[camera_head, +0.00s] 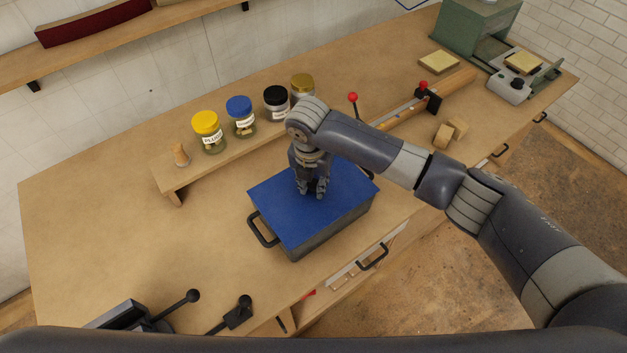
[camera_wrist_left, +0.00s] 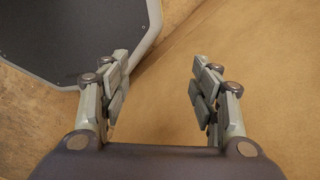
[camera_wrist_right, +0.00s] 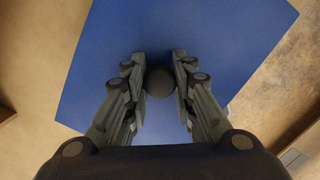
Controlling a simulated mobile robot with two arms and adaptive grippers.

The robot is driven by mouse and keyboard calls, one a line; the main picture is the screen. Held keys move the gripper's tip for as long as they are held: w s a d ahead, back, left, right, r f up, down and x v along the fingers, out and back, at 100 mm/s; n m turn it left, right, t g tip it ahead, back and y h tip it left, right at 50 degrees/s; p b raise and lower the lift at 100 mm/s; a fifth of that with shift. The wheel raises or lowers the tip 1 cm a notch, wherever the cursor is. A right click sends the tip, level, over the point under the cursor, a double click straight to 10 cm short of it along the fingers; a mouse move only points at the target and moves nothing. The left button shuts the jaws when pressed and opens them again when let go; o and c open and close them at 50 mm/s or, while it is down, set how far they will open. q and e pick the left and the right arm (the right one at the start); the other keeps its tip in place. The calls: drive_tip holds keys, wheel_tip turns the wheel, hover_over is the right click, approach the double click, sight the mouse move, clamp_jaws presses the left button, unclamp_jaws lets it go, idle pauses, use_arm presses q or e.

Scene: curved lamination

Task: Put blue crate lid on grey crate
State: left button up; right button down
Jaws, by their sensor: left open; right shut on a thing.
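The blue crate lid (camera_head: 335,208) lies over the top of the grey crate (camera_head: 335,228), roughly in line with its rim. I cannot tell whether it is fully seated. The crate stands on the workbench, with a black handle at each end. My right gripper (camera_head: 312,192) points down at the middle of the lid. In the right wrist view its fingers (camera_wrist_right: 158,75) are shut on the dark round knob (camera_wrist_right: 160,84) of the blue lid (camera_wrist_right: 220,45). My left gripper (camera_wrist_left: 158,85) shows only in its wrist view, open and empty.
A low wooden shelf (camera_head: 178,183) behind the crate carries several lidded jars and a small wooden peg (camera_head: 180,154). Wooden blocks (camera_head: 444,135) and a green machine (camera_head: 470,30) stand to the right.

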drive_tip(key=c, duration=1.3)
unclamp_jaws()
